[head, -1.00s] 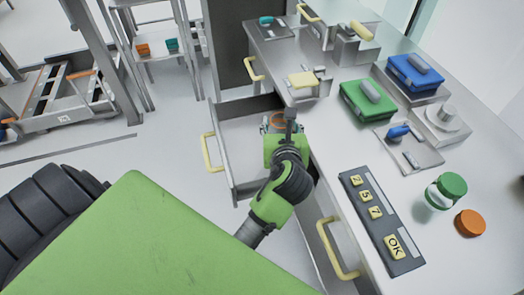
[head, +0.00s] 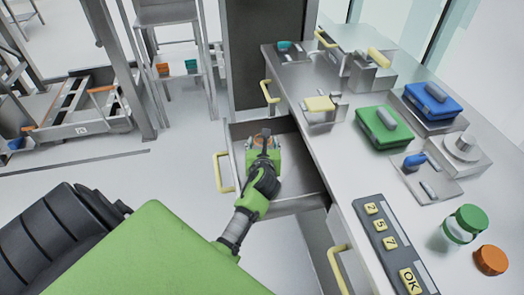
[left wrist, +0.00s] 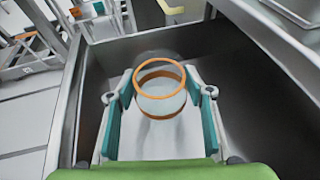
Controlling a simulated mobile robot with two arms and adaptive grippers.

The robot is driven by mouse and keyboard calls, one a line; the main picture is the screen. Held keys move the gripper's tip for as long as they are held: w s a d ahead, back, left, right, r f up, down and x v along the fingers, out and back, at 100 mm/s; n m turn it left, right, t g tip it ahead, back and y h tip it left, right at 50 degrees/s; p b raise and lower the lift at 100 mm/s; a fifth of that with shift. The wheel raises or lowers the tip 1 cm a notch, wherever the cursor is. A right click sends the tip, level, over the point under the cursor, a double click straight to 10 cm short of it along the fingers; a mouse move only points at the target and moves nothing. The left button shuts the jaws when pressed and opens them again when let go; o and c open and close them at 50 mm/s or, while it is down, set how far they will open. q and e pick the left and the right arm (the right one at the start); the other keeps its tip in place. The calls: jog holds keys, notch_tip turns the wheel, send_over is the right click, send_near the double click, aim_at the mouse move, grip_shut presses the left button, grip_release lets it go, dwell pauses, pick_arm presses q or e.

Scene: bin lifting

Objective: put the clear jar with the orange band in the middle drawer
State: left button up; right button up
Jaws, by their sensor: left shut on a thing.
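The clear jar with the orange band (left wrist: 160,94) is between the teal finger pads of my left gripper (left wrist: 160,100), which is shut on it. The jar looks upright, with its open orange rim facing the wrist camera. In the head view my left gripper (head: 264,140) mostly hides the jar; a bit of orange shows at its tip. The open drawer (head: 305,180) lies below and around the gripper, grey inside with a yellow handle (head: 222,172). I cannot tell whether the jar touches the drawer floor. My right gripper is not in view.
The counter on the right holds a green-lidded jar (head: 463,225), an orange lid (head: 491,260), a keypad (head: 388,240), a green case (head: 384,127) and a blue case (head: 432,100). Another yellow handle (head: 338,268) sits nearer to me. The drawer walls surround the gripper closely.

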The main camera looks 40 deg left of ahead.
pick_arm(q)
jog(key=f, duration=0.3)
jog(key=shift+w+a+f+b, duration=0.15)
jog(key=shift+a+f+b, duration=0.15)
jog(key=shift+b, duration=0.1)
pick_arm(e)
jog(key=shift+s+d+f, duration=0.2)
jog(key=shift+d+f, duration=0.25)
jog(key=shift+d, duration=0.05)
pick_arm(q)
jog(key=shift+f, duration=0.2)
jog(key=o, duration=1.2)
jog(key=shift+o, duration=0.2)
